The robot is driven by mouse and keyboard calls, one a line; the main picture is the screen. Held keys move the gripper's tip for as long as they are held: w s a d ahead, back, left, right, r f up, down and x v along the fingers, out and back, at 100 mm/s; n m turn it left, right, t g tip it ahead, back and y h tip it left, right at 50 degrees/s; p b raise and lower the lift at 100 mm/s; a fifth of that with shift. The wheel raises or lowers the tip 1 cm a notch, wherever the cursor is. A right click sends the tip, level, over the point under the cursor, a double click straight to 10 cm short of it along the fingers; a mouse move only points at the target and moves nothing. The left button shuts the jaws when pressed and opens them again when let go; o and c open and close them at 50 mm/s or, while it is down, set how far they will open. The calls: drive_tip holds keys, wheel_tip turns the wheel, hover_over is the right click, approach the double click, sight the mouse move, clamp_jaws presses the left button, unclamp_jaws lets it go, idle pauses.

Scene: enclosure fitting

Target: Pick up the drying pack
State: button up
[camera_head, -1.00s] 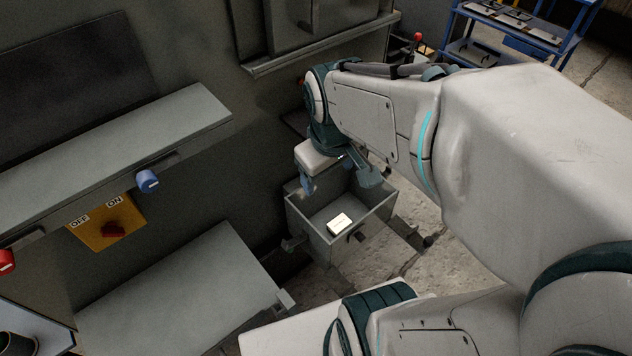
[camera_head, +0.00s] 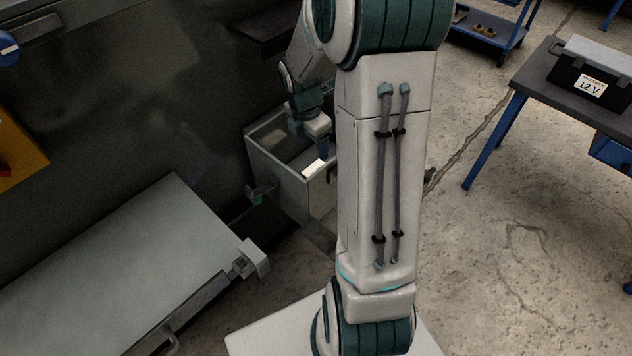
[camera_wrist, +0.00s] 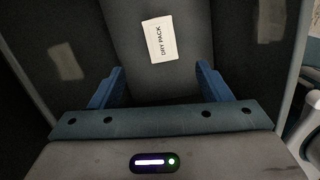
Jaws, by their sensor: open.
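The drying pack (camera_wrist: 160,39) is a small white packet with "DRY PACK" printed on it. In the head view the pack (camera_head: 315,168) is partly hidden by my gripper and arm. My gripper (camera_wrist: 159,80) is open and empty, its two blue fingers wide apart. In the wrist view the pack lies ahead of the fingertips, roughly centred between them and slightly tilted. In the head view my gripper (camera_head: 310,146) points down into the box opening; the gap to the pack is unclear.
The box walls rise close around my gripper. A grey panel (camera_head: 120,262) with a handle is at lower left, beside a dark wall. Open floor (camera_head: 500,250) lies between.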

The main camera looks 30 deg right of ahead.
sight(316, 169)
drive_tip(key=shift+n, duration=0.7)
drive_tip(key=f, duration=0.1)
drive_tip(key=f+b, duration=0.1)
drive_tip(key=w+d+f, duration=0.1)
drive_tip(key=f, duration=0.1)
drive_tip(key=f+b, duration=0.1)
drive_tip(key=f, duration=0.1)
drive_tip(key=f+b, duration=0.1)
drive_tip(key=f, duration=0.1)
drive_tip(key=f+b, duration=0.1)
drive_tip(key=f, duration=0.2)
drive_tip(key=shift+s+d+f+b, duration=0.1)
drive_tip(key=shift+s+d+b, duration=0.15)
drive_tip(key=shift+b, duration=0.15)
drive_tip(key=c, duration=1.1)
